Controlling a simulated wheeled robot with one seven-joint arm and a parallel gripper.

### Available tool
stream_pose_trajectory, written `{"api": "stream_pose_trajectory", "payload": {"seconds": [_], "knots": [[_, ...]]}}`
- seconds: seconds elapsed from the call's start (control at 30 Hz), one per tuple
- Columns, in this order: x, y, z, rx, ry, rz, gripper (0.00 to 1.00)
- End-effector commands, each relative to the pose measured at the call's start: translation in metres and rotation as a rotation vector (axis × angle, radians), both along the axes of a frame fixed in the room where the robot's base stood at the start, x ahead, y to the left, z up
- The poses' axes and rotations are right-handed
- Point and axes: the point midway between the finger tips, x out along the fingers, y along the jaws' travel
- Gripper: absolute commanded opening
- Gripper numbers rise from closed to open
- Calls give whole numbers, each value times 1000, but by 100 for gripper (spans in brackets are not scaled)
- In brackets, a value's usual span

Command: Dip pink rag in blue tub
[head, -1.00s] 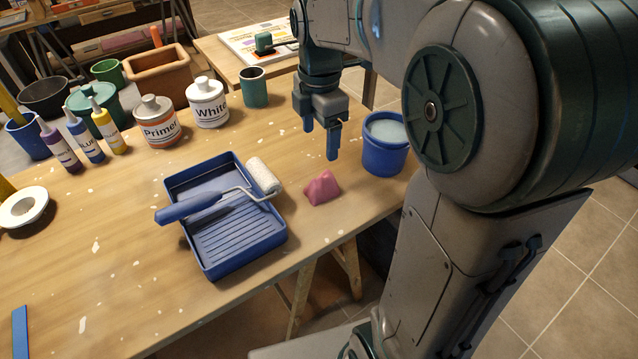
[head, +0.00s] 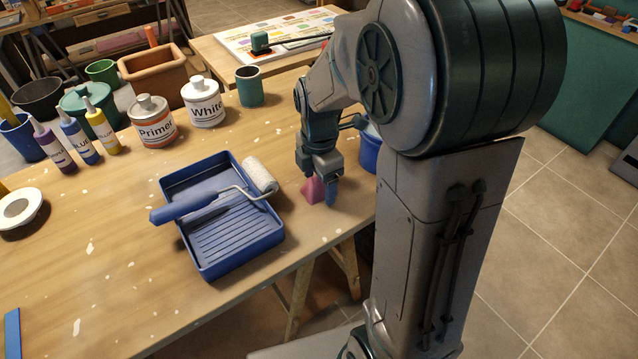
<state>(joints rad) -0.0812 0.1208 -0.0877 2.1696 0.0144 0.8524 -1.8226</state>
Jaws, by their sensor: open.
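The pink rag (head: 312,191) lies bunched on the wooden table, just right of the paint tray. My gripper (head: 322,190) points down right at the rag, with its fingers open and low over it. One finger hides the rag's right side, and I cannot tell whether the fingers touch it. The blue tub (head: 369,152) stands behind and to the right of my gripper. My arm hides most of the tub, and its contents are barely visible.
A blue paint tray (head: 240,262) with a white roller (head: 260,176) across it stands left of the rag. Primer (head: 154,124) and White (head: 204,103) cans and a teal cup (head: 250,88) stand farther back. The table's front left is mostly clear.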

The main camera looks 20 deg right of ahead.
Motion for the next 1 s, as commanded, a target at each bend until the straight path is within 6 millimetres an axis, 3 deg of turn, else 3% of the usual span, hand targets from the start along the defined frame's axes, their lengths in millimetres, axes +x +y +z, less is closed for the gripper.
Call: {"api": "stream_pose_trajectory", "payload": {"seconds": [0.23, 0.4, 0.77, 1.0], "knots": [[0, 0, -1, 0, -1, 0, 71], [0, 0, -1, 0, -1, 0, 25], [0, 0, 6, 0, -3, 0, 25], [1, 0, 51, 0, -7, 1, 25]]}}
